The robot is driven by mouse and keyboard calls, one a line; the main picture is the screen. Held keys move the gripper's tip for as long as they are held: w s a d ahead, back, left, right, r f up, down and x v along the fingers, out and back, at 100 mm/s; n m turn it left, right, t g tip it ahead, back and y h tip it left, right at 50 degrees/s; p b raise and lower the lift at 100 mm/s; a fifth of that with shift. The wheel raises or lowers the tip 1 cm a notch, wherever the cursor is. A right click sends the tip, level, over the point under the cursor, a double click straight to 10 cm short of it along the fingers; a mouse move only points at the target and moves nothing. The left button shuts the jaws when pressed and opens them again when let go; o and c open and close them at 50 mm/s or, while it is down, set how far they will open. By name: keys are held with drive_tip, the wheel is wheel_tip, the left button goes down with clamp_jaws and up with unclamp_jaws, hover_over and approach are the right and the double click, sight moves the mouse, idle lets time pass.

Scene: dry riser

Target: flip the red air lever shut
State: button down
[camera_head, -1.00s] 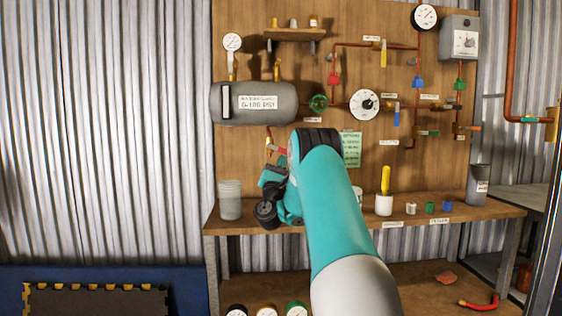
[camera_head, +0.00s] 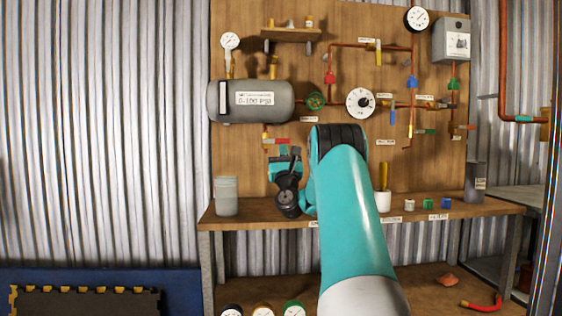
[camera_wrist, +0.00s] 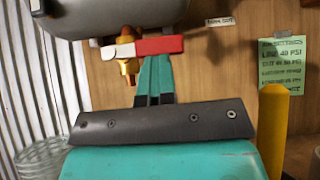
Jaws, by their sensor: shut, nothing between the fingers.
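The red lever (camera_wrist: 160,45) sits on a brass valve (camera_wrist: 127,52) under the grey tank in the wrist view. It points right, almost level, with a pale part at the valve end. In the head view the lever (camera_head: 282,141) shows just above my gripper (camera_head: 287,157). In the wrist view my gripper (camera_wrist: 155,75) is shut and empty, its teal fingers together just below the lever's middle. The lever hides any finger part behind it; whether they touch I cannot tell.
The grey tank (camera_head: 250,103) hangs above the valve. A clear cup (camera_head: 226,196) stands on the bench shelf (camera_head: 270,221) left of my gripper. A green note (camera_wrist: 281,66) and a yellow upright handle (camera_wrist: 273,130) lie to the right in the wrist view.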

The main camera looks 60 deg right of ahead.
drive_tip(key=shift+s+d+f, duration=0.1)
drive_tip(key=shift+s+d, duration=0.05)
drive_tip(key=b+v, duration=1)
drive_tip(key=b, duration=0.1)
drive_tip(key=shift+w+a+b, duration=0.2)
drive_tip(key=shift+b, duration=0.15)
